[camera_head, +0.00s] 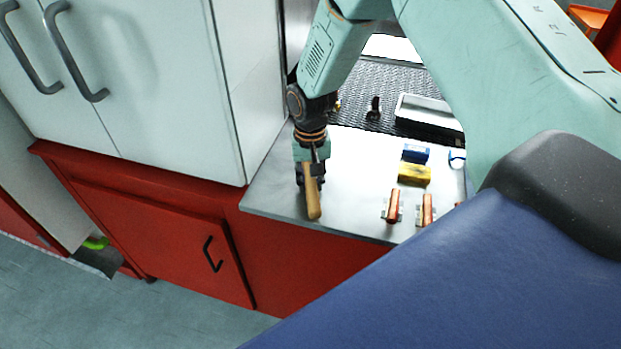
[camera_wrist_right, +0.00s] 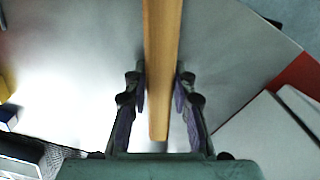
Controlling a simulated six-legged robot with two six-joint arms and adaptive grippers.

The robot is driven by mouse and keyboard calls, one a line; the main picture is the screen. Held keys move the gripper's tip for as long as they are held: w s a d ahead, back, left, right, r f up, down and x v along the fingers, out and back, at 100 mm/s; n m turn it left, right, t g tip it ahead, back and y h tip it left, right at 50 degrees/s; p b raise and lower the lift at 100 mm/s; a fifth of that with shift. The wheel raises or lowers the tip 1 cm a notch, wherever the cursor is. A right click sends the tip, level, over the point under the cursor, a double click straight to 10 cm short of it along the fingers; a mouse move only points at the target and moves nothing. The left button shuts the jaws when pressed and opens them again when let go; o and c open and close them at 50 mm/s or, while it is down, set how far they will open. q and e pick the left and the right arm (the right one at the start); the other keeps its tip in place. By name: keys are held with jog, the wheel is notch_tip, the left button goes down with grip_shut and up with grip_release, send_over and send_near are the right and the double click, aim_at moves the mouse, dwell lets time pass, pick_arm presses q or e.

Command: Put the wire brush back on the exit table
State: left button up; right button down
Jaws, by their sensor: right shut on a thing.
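The wire brush (camera_head: 313,200), seen as a long wooden handle, is in my right gripper (camera_head: 311,174) at the left end of the grey exit table (camera_head: 350,212). In the right wrist view the handle of the wire brush (camera_wrist_right: 162,45) runs between the two fingers of my right gripper (camera_wrist_right: 161,84), which are shut on it. The bristles are not clearly visible. The brush is over the tabletop near its front edge; I cannot tell whether it touches the surface. My left gripper is not in view.
On the table to the right are a blue block (camera_head: 415,153), a yellow block (camera_head: 414,175) and two orange-red pieces (camera_head: 393,206) with metal clips. Behind is the dark mesh belt (camera_head: 385,78) with a pale tray (camera_head: 425,112). A white cabinet (camera_head: 232,90) stands close left.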

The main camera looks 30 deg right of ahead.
aim_at(311, 179)
jog(key=c, duration=1.2)
grip_release()
jog(key=shift+s, duration=0.15)
jog(key=shift+o, duration=0.5)
notch_tip(311, 179, up, 12)
jog(key=shift+r, duration=0.15)
